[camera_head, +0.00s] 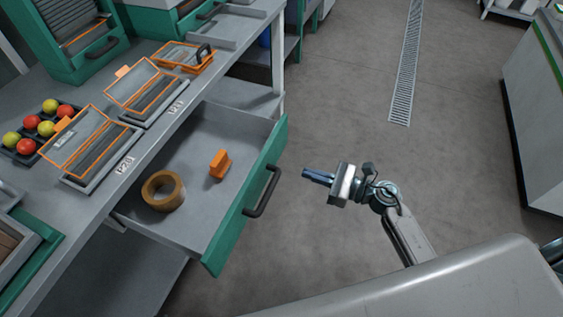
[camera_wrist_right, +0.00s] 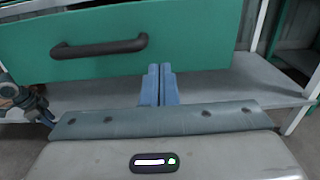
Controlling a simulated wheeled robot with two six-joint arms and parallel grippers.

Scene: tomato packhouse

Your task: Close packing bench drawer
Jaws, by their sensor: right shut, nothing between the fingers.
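The packing bench drawer (camera_head: 216,247) is pulled well out of the bench, with a green front and a dark bar handle (camera_head: 262,191).
The bench top (camera_head: 205,85) holds orange-framed trays (camera_head: 92,140), red and yellow tomatoes (camera_head: 37,125) and green-framed units (camera_head: 80,40). A lower shelf (camera_wrist_right: 225,85) runs beneath the drawer. The floor (camera_head: 340,110) right of the drawer is clear, with a drain grate (camera_head: 406,65). A grey cabinet (camera_head: 535,100) stands at far right.

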